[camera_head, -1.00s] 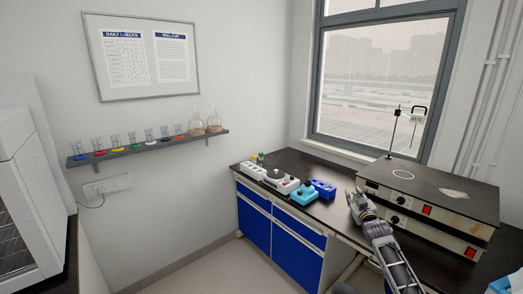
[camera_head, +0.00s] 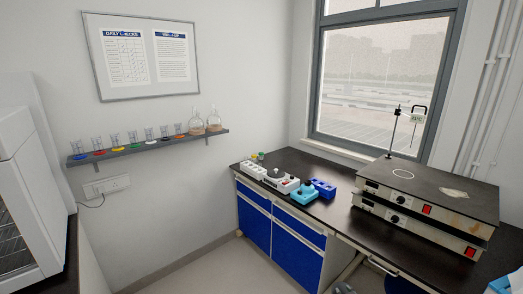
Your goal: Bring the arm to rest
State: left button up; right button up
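Neither of my grippers shows in the head view now, and no part of my arms is visible. The black bench top (camera_head: 340,213) by the window is in plain sight, with no arm over it. Whether either gripper is open, shut or holding anything cannot be seen.
Two stacked hotplate units (camera_head: 430,193) with a stand (camera_head: 392,132) occupy the bench's right. A blue rack (camera_head: 322,188), a cyan device (camera_head: 304,195) and a white device (camera_head: 281,182) sit further left. A wall shelf (camera_head: 150,145) holds glassware. A white cabinet (camera_head: 25,200) stands left.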

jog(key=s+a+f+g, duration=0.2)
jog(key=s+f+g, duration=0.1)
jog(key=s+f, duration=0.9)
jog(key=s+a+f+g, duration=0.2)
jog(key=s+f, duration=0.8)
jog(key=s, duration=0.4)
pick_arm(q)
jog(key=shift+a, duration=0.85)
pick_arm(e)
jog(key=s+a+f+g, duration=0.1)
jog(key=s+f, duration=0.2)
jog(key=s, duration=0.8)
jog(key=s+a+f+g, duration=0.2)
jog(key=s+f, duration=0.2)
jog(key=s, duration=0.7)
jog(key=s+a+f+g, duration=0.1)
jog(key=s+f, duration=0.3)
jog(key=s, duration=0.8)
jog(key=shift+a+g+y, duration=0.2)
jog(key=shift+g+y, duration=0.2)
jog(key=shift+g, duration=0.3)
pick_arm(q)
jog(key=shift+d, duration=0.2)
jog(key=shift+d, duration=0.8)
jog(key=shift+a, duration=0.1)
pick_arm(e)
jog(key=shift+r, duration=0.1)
